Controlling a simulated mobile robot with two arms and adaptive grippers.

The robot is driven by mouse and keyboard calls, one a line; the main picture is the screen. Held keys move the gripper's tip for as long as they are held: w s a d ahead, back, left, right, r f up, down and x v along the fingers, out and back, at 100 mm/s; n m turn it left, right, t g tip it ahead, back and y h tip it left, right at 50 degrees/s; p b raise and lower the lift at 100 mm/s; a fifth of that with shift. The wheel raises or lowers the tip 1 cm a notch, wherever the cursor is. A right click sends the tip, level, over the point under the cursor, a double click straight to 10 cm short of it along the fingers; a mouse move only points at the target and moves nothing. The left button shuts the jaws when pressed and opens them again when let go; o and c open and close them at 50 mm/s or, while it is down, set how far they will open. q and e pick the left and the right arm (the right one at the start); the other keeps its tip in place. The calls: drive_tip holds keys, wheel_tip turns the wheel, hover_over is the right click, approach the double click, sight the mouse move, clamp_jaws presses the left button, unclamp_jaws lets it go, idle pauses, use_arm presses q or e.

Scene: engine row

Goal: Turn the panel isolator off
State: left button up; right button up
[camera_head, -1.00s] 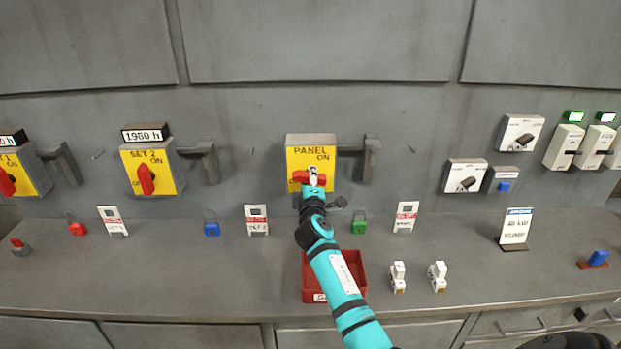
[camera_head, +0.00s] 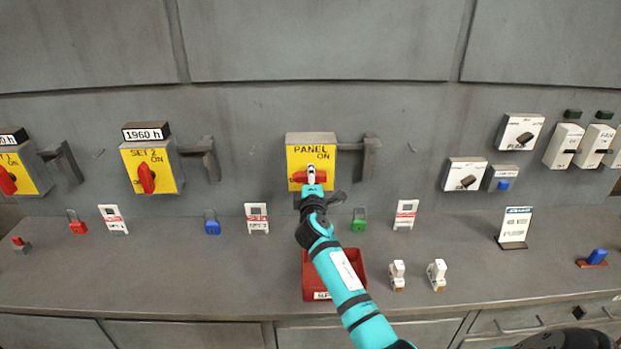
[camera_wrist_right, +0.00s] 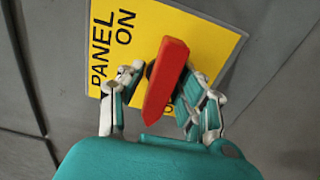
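The panel isolator (camera_head: 297,160) is a grey box with a yellow face marked PANEL and ON, in the middle of the wall. Its red handle (camera_head: 299,177) lies about horizontal across the face in the head view. The handle (camera_wrist_right: 166,82) also shows in the right wrist view, running across the direction of the ON mark's upright. My right gripper (camera_head: 311,173) is at the handle, with its fingers (camera_wrist_right: 170,85) on either side of it. Small gaps seem to show between fingers and handle, so it looks open. My left gripper is out of view.
Set 2's isolator (camera_head: 133,160) is to the left. A grey bracket (camera_head: 371,158) stands right of the panel isolator. Padlocks, such as the green one (camera_head: 359,226), and white tags stand on the shelf. A red tray (camera_head: 309,278) sits beneath my arm. Dark indicators (camera_head: 573,114) top the right-hand switches.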

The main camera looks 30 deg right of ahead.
drive_tip(key=shift+o, duration=0.5)
drive_tip(key=shift+d, duration=0.1)
drive_tip(key=shift+s+a+f, duration=0.1)
drive_tip(key=shift+s+a, duration=0.15)
drive_tip(key=v, duration=1.1)
drive_tip(key=shift+s, duration=0.2)
